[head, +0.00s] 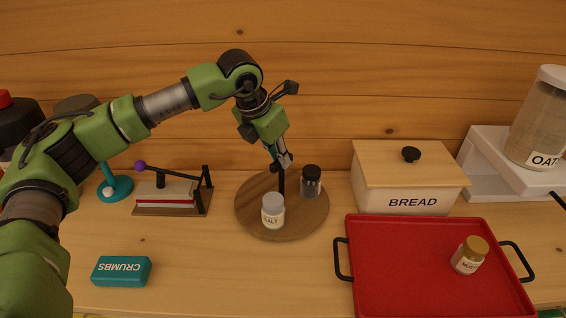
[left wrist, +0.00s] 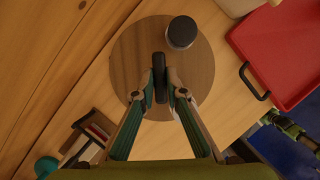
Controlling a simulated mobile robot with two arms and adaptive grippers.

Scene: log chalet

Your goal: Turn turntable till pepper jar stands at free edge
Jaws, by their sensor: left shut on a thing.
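The round wooden turntable (head: 252,219) stands on the counter; it also shows in the left wrist view (left wrist: 124,62). A dark jar with a black lid (head: 311,184), its label not readable, stands near the turntable's right edge; its lid shows in the left wrist view (left wrist: 182,32). A salt jar with a grey lid (head: 273,212) stands near the front edge, mostly hidden by a finger in the left wrist view. My left gripper (left wrist: 160,92) is shut on the black upright handle (left wrist: 159,66) at the turntable's middle.
Right of the turntable are a bread box (head: 408,200) and a red tray (head: 395,270) with a small jar (head: 469,255). On the left are a small press-like stand (head: 165,200) and a teal crumbs box (head: 121,271). The counter in front of the turntable is clear.

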